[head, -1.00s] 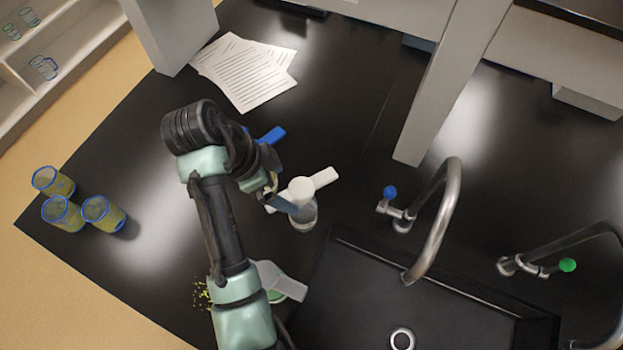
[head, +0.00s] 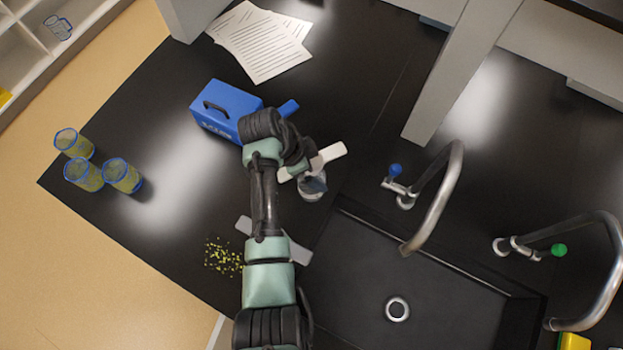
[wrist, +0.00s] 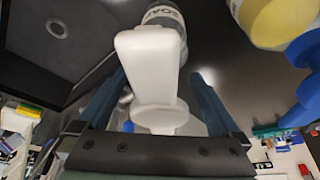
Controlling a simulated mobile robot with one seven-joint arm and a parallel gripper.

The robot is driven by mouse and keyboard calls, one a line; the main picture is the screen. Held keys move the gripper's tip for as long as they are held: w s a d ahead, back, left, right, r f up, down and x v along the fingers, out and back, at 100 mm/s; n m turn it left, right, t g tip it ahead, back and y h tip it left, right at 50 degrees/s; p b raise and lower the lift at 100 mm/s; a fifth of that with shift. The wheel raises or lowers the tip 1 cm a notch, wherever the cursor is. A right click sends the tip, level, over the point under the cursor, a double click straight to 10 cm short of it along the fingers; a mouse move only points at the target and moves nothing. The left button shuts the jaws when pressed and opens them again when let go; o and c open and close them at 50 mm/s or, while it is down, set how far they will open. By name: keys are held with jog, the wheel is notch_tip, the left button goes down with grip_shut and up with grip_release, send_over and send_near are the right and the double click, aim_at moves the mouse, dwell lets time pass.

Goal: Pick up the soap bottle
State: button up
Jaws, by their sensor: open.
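The soap bottle (head: 312,188) stands upright on the black counter, left of the sink, with a white pump top (head: 328,158). In the wrist view its labelled body (wrist: 166,16) shows at the top, and the white pump (wrist: 150,75) fills the middle. My gripper (wrist: 160,82) is open, with one blue finger on each side of the pump. The fingers look apart from it, but I cannot tell the depth gap. In the head view my wrist hides most of the gripper, just left of the bottle.
A blue toolbox (head: 225,110) and a blue pump top (head: 288,108) are close behind my wrist. A yellow bottle (wrist: 270,22) shows in the wrist view. A grey object (head: 293,253) lies partly under my arm near yellow crumbs (head: 222,256). Beakers (head: 122,176) stand left; taps (head: 435,205) right.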

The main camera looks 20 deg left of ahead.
jog(key=shift+x, duration=1.05)
jog(key=shift+c, duration=0.2)
grip_shut()
